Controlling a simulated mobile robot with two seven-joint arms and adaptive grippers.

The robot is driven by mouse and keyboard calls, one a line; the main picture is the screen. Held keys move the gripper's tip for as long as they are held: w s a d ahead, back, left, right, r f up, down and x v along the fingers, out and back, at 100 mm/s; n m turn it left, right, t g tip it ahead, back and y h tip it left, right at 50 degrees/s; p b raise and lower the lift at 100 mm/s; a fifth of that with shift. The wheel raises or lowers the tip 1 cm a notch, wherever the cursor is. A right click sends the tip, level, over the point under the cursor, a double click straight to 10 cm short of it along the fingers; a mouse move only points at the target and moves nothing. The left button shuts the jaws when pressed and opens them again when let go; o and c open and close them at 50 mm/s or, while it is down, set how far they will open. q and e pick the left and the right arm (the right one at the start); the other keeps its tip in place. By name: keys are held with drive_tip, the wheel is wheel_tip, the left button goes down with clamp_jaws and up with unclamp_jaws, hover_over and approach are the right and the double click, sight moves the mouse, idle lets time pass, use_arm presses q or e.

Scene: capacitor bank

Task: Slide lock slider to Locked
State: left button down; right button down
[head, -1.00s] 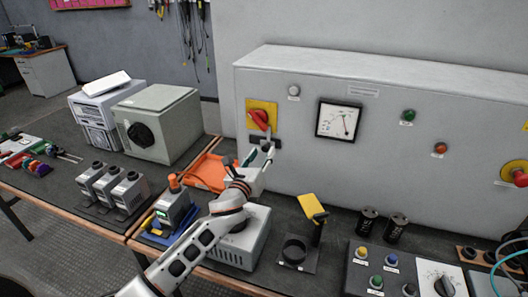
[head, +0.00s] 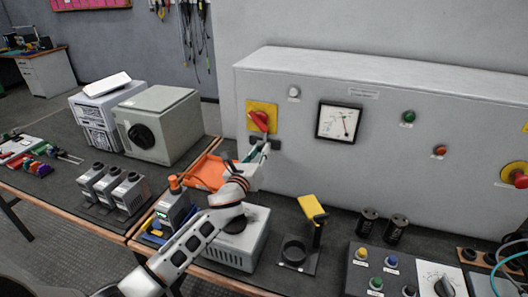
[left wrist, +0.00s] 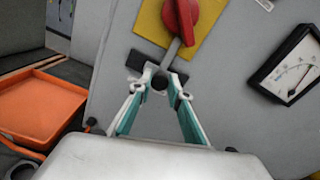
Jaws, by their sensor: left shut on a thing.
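My left gripper (left wrist: 163,79) is shut on the knob. In the head view my left gripper (head: 262,147) reaches the cabinet just below the red handle (head: 260,121) and largely hides the slider there. I cannot read any Locked marking. My right gripper is not in view.
A dial meter (head: 339,121) is right of the handle on the grey cabinet (head: 300,85). An orange tray (head: 205,171) lies left of my gripper. A grey box (head: 240,245) is under my forearm. A yellow-topped stand (head: 312,208) is to the right.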

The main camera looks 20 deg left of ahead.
use_arm(q)
drive_tip(key=shift+a, duration=1.1)
drive_tip(key=c, duration=2)
unclamp_jaws()
drive_tip(key=shift+c, duration=0.2)
drive_tip(key=shift+o, duration=0.8)
drive_tip(key=shift+a, duration=0.1)
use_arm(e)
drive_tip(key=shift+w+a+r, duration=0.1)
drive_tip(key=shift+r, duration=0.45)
use_arm(q)
drive_tip(key=shift+s, duration=0.1)
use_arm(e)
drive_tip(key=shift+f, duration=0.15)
use_arm(q)
drive_tip(key=s, duration=1.1)
drive_tip(key=shift+s, duration=0.4)
drive_tip(key=shift+a, duration=0.1)
